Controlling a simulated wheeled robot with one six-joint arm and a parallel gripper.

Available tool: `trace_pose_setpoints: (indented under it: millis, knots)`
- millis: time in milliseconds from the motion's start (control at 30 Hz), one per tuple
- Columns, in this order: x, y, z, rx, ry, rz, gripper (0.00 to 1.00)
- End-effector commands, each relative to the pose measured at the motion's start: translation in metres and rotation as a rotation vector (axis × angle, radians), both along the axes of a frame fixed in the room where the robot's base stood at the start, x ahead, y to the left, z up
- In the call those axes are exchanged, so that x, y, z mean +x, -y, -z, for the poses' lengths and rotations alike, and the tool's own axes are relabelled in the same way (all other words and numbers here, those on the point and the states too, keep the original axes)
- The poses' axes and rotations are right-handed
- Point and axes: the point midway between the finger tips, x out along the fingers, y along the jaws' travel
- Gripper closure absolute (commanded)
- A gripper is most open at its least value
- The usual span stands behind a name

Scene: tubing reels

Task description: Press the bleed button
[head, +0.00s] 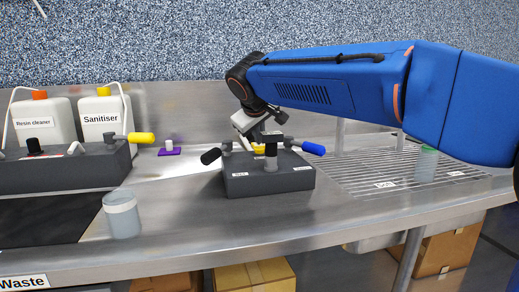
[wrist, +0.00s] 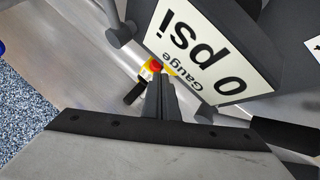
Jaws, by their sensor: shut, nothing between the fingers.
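A small red button on a yellow base (wrist: 156,66) shows just past my fingertips in the wrist view; I take it for the bleed button. A gauge display (wrist: 205,50) reading "0 psi" is close beside it. My gripper (wrist: 158,82) is shut and empty, its tips partly overlapping the yellow base; I cannot tell whether they touch the button. In the head view my gripper (head: 271,137) is above the dark valve block (head: 268,183) on the steel bench. The red button is hidden there, with a bit of yellow (head: 258,149) showing behind the block's fittings.
The block carries a black handle (head: 210,156) at left and a blue handle (head: 313,149) at right. A slotted drain (head: 410,170) lies right.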

Motion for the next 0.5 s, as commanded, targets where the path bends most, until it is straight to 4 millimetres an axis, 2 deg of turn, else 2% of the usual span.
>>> trace_pose_setpoints:
  millis: [267,500]
  knots:
    - [0.000,0.000,-0.003,0.001,0.002,0.000,1.00]
    - [0.000,0.000,-0.021,0.002,0.004,0.000,1.00]
